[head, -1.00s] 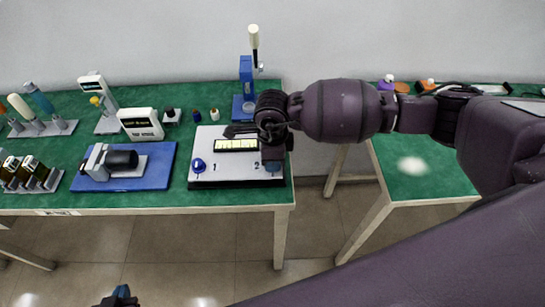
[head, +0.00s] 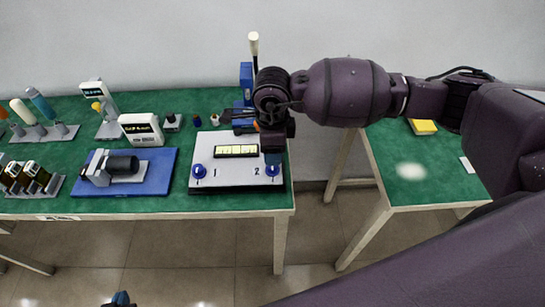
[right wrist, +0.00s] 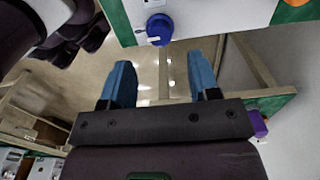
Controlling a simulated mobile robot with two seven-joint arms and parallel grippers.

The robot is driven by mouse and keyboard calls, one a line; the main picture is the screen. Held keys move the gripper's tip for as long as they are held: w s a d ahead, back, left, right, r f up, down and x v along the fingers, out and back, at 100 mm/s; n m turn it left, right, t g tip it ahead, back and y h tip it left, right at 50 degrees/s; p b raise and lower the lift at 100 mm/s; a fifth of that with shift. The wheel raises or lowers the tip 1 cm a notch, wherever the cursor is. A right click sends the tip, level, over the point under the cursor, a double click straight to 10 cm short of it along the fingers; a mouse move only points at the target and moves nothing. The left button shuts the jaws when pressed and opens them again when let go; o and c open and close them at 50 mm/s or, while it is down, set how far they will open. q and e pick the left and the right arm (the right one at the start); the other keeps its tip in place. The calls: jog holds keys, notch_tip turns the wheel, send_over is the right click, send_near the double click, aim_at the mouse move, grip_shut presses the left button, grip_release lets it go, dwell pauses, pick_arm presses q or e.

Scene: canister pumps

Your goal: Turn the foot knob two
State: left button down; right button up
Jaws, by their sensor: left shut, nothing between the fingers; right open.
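The white device (head: 225,175) on the green table has a lit yellow display and two blue knobs at its front, marked 1 and 2. Foot knob two (head: 272,171) is at its front right; knob one (head: 199,171) is at its front left. My right gripper (head: 272,158) is just behind and above knob two in the head view. In the right wrist view its open blue fingers (right wrist: 160,78) are empty, and a blue knob (right wrist: 160,29) lies beyond the gap between them, apart from both. My left gripper (head: 120,299) barely shows at the bottom edge, shut and empty.
A blue stand (head: 246,85) with a white-topped rod rises behind the device. A blue tray (head: 155,183) with a motor-like pump (head: 122,165) lies to the left. A second green table (head: 440,180) with a yellow box (head: 422,127) stands right, across a gap.

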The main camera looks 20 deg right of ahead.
jog(key=shift+r, duration=2.1)
